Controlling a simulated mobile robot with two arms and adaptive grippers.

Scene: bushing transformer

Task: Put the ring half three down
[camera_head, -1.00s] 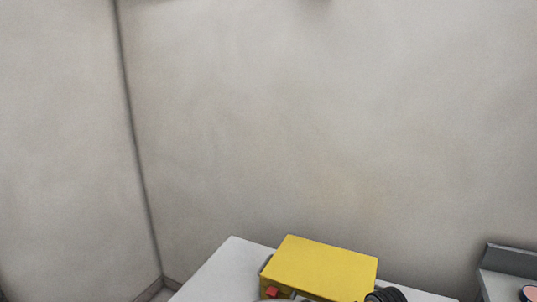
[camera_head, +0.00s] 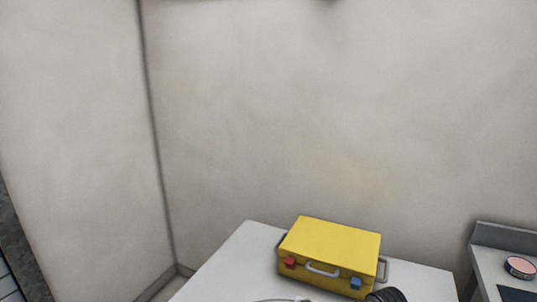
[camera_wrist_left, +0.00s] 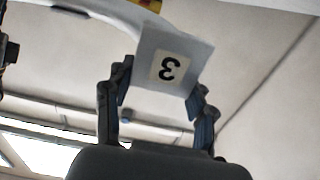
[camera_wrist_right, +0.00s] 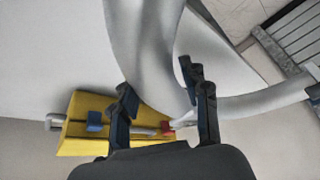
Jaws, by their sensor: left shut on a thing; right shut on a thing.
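The ring half three shows in the left wrist view as a pale flat tab (camera_wrist_left: 180,48) with an upside-down label "3", joined to a white curved arm. My left gripper (camera_wrist_left: 162,85) is shut on this tab, one finger on each side. In the right wrist view my right gripper (camera_wrist_right: 157,83) is shut on a grey curved band (camera_wrist_right: 148,45), which looks like the same ring half. In the head view only a thin pale curved edge shows at the bottom (camera_head: 282,299).
A yellow case (camera_head: 330,245) with red and blue latches stands on a white table (camera_head: 235,262). It also shows below the band in the right wrist view (camera_wrist_right: 85,107). A grey bench (camera_head: 490,262) with a round pink-topped item (camera_head: 520,267) is at right. A black ribbed thing (camera_head: 386,295) is cut off.

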